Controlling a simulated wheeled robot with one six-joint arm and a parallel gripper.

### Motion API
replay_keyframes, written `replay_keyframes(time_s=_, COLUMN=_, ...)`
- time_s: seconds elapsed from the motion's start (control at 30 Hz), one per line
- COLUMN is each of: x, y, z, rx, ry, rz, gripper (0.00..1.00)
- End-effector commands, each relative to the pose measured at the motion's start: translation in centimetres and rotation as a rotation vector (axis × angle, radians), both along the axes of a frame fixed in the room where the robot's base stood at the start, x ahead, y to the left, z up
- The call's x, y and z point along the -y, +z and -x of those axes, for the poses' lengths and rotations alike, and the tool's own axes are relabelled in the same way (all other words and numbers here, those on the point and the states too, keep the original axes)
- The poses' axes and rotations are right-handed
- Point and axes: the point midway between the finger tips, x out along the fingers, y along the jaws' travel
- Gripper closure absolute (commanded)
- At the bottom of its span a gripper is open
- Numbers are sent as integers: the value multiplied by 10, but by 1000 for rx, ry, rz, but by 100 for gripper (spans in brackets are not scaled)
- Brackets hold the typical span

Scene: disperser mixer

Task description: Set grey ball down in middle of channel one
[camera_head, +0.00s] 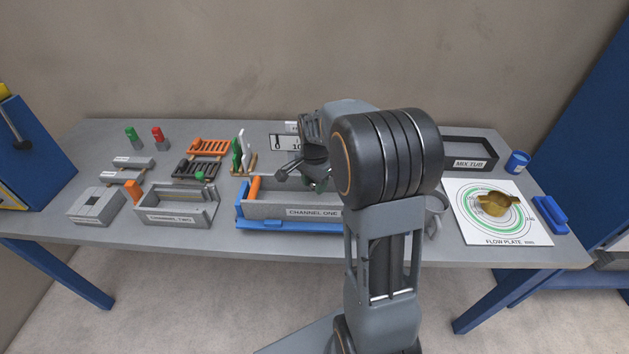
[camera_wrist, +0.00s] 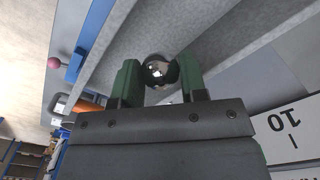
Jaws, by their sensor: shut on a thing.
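The grey ball (camera_wrist: 158,71) is shiny and shows in the wrist view between the two green fingertips of my gripper (camera_wrist: 161,74). My gripper is shut on it. Channel one (camera_head: 285,211) is a grey open trough with a blue base, standing at the front middle of the table. In the head view my gripper (camera_head: 318,184) is at the right part of channel one, mostly behind my arm, and the ball is hidden there. Grey channel walls (camera_wrist: 112,43) show beyond the fingers in the wrist view. I cannot tell whether the ball touches the channel floor.
An orange piece (camera_head: 254,188) stands at the left end of channel one. Channel two (camera_head: 178,210) is to its left. A green and white stand (camera_head: 242,155) and a scale sign (camera_head: 285,142) are behind. The flow plate (camera_head: 497,232) and mix tub (camera_head: 470,152) are to the right.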

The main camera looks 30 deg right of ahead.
Motion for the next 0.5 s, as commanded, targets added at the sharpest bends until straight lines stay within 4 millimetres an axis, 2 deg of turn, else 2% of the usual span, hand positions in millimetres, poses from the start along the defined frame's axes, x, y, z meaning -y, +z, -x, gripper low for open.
replay_keyframes(time_s=0.03, x=0, y=-8, z=0, rx=0, ry=0, rz=0, gripper=91)
replay_keyframes(time_s=0.5, x=0, y=-46, z=0, rx=1, ry=0, rz=1, gripper=91)
